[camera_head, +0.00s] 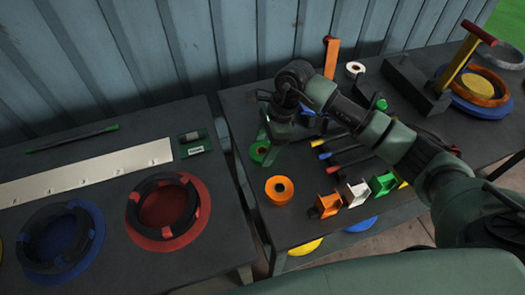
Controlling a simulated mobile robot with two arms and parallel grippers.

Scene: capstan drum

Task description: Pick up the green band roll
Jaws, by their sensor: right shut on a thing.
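The green band roll (260,151) is at the left side of the right-hand table, near its edge. My right gripper (270,132) reaches in from the right and is shut on the green band roll. The gripper and wrist cover part of the roll from above. I cannot tell whether the roll still touches the table. My left gripper is not in view.
An orange roll (279,189) lies just in front, and a white roll (355,69) stands farther back. Orange (327,205), white (358,193) and green (383,184) holders line the front edge. The left table holds a red ring stand (190,234) and a long white strip (90,172).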

